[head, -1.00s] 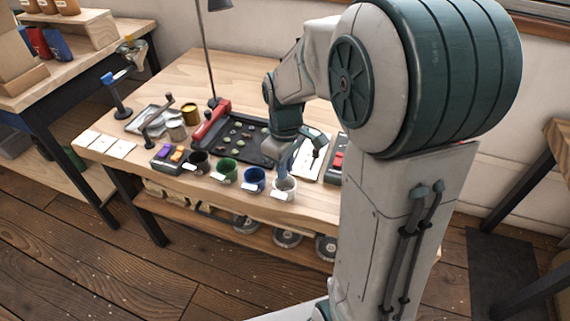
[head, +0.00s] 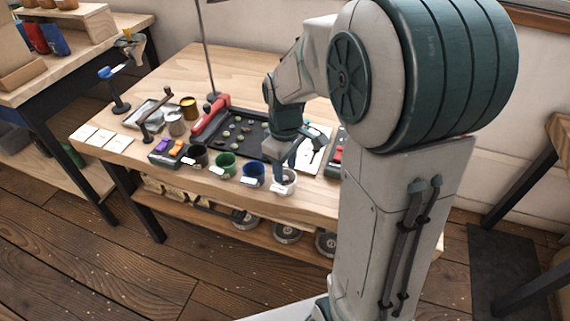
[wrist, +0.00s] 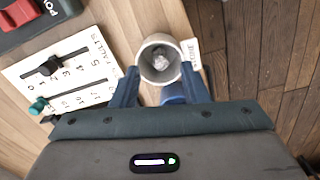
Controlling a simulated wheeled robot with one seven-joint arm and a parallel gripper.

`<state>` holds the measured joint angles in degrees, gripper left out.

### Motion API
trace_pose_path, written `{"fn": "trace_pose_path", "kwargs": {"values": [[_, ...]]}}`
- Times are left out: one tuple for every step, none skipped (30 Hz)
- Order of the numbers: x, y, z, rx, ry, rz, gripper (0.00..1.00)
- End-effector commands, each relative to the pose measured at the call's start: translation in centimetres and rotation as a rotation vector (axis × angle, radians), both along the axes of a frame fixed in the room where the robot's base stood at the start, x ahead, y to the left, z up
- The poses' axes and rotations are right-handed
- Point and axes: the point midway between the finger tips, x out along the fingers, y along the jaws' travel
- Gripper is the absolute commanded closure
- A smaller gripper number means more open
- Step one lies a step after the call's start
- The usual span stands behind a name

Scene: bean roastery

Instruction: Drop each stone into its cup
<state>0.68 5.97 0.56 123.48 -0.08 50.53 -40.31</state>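A white cup (head: 287,184) stands at the front of the table, the rightmost of the row. A blue cup (head: 253,173), a green cup (head: 225,164) and a black cup (head: 198,155) stand to its left. My gripper (head: 292,160) is above the white cup. In the wrist view my gripper (wrist: 161,85) has its two blue fingers wide apart, with nothing held between them. The white cup (wrist: 145,57) shows between and beyond them, and a pale grey stone (wrist: 159,61) lies inside it. A dark tray (head: 263,153) holding several greenish stones sits behind the cups.
A white card with sliders (wrist: 75,75) lies beside the cup in the wrist view. The table's front edge is close to the cups.

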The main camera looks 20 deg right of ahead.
Motion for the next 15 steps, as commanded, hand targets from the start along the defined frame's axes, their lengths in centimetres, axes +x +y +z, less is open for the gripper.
{"fn": "trace_pose_path", "kwargs": {"values": [[0.0, 0.0, 0.0, 0.0, 0.0, 0.0, 0.6], [0.0, 0.0, 0.0, 0.0, 0.0, 0.0, 0.6], [0.0, 0.0, 0.0, 0.0, 0.0, 0.0, 0.6], [0.0, 0.0, 0.0, 0.0, 0.0, 0.0, 0.6], [0.0, 0.0, 0.0, 0.0, 0.0, 0.0, 0.6], [0.0, 0.0, 0.0, 0.0, 0.0, 0.0, 0.6], [0.0, 0.0, 0.1, 0.0, 0.0, 0.0, 0.6], [0.0, 0.0, 0.2, 0.0, 0.0, 0.0, 0.6], [0.0, 0.0, 0.5, 0.0, -0.001, 0.0, 0.6], [0.1, 0.0, 0.8, 0.0, -0.001, 0.0, 0.6], [0.1, 0.0, 1.1, 0.0, -0.003, 0.0, 0.6], [0.1, 0.0, 1.7, 0.0, -0.004, 0.0, 0.6], [0.1, 0.0, 2.3, 0.0, -0.004, 0.0, 0.6], [0.1, 0.0, 2.9, 0.0, -0.005, 0.0, 0.6], [0.1, 0.0, 3.8, 0.0, -0.005, 0.0, 0.6]]}}
